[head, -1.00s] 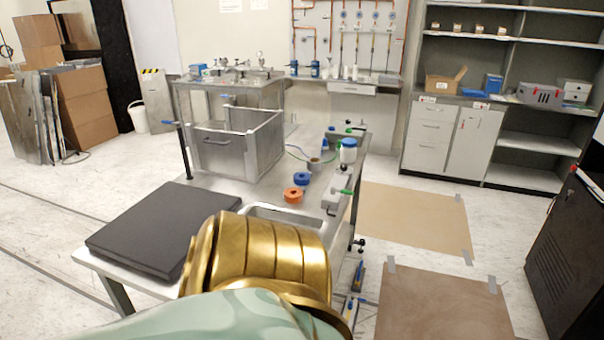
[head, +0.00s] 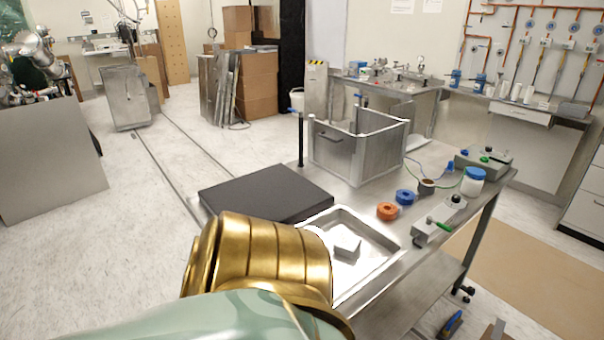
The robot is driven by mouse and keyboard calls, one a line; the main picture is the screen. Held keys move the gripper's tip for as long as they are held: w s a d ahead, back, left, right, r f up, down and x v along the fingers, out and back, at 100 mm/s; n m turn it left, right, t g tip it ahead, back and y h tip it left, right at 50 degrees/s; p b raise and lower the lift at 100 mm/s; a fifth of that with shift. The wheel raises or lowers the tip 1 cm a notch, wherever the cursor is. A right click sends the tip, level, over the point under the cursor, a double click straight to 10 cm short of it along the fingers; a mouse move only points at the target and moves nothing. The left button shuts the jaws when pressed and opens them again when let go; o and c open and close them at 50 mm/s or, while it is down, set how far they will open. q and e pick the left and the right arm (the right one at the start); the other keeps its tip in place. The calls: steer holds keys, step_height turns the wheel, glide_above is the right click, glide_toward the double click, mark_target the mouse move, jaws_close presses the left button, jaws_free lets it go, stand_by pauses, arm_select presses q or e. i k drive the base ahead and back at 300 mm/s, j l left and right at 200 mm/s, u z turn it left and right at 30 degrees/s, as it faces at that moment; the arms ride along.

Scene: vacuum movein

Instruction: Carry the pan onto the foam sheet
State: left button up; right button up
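The pan (head: 374,248) is a shallow, bright metal tray lying level at the near part of the steel table. A small grey metal block (head: 347,247) lies in it. The foam sheet (head: 265,188) is a thick, dark, flat slab at the table's left end, close beside the pan and with nothing on its visible top. A gold and pale green link of my arm covers the pan's near left part and the foam's near edge. Neither gripper is in view, so I cannot tell whether one touches the pan.
A steel open-topped box (head: 345,150) stands behind the foam, with a black post (head: 300,140) beside it. The floor left of the table is clear.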

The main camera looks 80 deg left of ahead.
mark_target(266, 193)
steer(key=i+u, duration=0.15)
steer(key=u, duration=0.35)
steer(key=i+u, duration=0.15)
steer(key=u, duration=0.35)
steer(key=i+l+u, duration=0.1)
steer(key=u, duration=0.4)
steer(key=i+l+u, duration=0.1)
steer(key=u, duration=0.4)
steer(key=l+u, duration=0.25)
steer(key=u, duration=0.25)
steer(key=i+l, duration=0.05)
